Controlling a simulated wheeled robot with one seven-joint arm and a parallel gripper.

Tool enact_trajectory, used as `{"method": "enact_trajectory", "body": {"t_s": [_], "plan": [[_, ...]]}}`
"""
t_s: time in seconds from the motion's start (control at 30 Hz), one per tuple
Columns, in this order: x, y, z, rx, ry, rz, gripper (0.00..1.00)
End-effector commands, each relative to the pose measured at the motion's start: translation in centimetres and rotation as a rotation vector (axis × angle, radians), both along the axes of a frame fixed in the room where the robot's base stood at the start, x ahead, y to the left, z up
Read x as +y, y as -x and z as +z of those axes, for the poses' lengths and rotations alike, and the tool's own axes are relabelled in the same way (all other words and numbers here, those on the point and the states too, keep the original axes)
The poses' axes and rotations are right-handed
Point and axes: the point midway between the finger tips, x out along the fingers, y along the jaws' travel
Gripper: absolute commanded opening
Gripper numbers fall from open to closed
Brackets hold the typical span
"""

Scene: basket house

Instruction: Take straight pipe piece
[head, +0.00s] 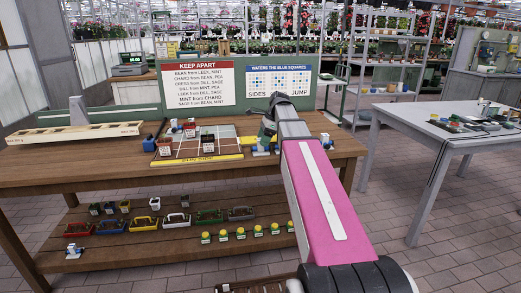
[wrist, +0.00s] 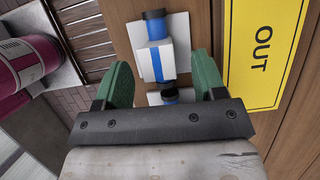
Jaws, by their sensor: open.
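A pipe piece (wrist: 156,50) with a white square plate, a white block and blue pipe parts lies on the wooden table in the wrist view. My gripper (wrist: 161,65) is open, with one green finger on each side of the piece. I cannot tell whether the fingers touch it.
A grid board (head: 222,143) with small pots lies left of my gripper. A blue and white piece (head: 326,142) stands to the right, and another (head: 74,250) sits on the lower shelf. A long wooden rack (head: 75,132) is at the left. A yellow OUT sign (wrist: 262,55) lies close by.

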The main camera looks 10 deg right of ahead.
Motion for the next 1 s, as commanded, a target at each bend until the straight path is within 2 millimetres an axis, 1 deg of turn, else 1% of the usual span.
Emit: {"method": "enact_trajectory", "body": {"t_s": [0.03,0.2,0.3,0.47,0.57,0.6,0.63,0.67,1.0], "plan": [[0.3,0.1,-0.8,0.002,0.000,0.001,0.64],[1.2,0.1,-2.8,0.002,0.000,0.001,0.64],[1.4,0.0,-3.1,0.000,0.000,0.000,0.64],[1.3,0.0,-3.1,-0.001,0.000,0.000,0.64],[1.3,0.0,-3.1,-0.001,0.000,0.000,0.35],[1.3,0.0,-3.1,-0.001,0.000,0.000,0.21],[1.3,0.0,-3.1,-0.001,0.000,0.000,0.12],[1.3,0.0,-3.1,-0.001,0.000,0.000,0.09],[1.3,0.0,-2.9,-0.001,0.000,0.000,0.09]]}}
